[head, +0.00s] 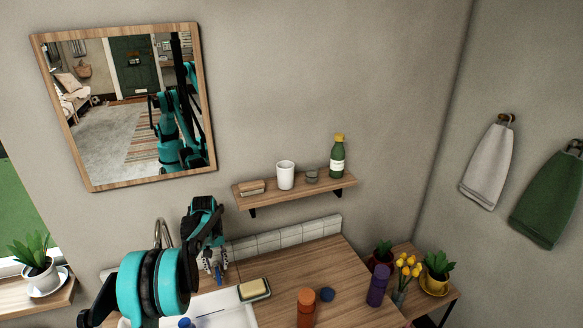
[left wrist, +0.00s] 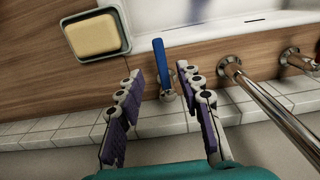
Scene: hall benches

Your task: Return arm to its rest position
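My left arm comes in from the lower left in the head view. Its left gripper (head: 212,264) points down over the back edge of the counter, beside the sink and tap. In the left wrist view the left gripper (left wrist: 160,72) has its two purple-padded fingers apart. A slim blue handle (left wrist: 159,62) with a metallic lower end shows between the fingertips, with gaps on both sides. I cannot tell exactly what it is. The right gripper is not in view.
A metal tap (left wrist: 265,105) stands close beside the fingers. A soap dish (left wrist: 123,30) is on the other side. The white sink (head: 228,310) lies below my arm. A wall shelf (head: 300,190) and mirror (head: 207,110) are behind. Orange (head: 306,306) and purple (head: 377,286) bottles stand to the right.

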